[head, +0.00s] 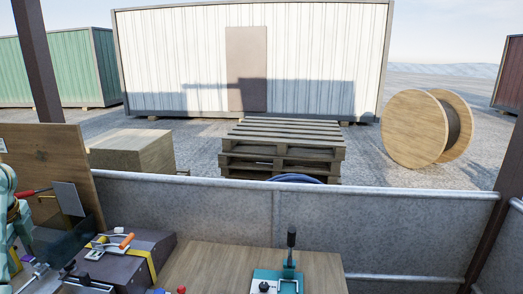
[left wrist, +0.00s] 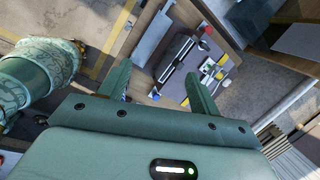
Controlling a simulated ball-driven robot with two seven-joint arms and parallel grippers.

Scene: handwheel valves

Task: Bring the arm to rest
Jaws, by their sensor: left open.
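My left arm (head: 8,222) comes in at the left edge of the head view, beside the workbench; its gripper cannot be made out clearly there. In the left wrist view my left gripper (left wrist: 158,72) has its two fingers spread wide, with nothing between them. It hangs in the air, and the bench items beyond look small and apart from the fingers. My right gripper is in neither view. No handwheel can be clearly made out.
A dark box (head: 140,257) with an orange-handled clamp stands on the bench left of centre. A teal fixture with a black upright handle (head: 291,242) is at the front. A grey panel wall (head: 380,222) closes the back. Bare wood (head: 212,265) lies between.

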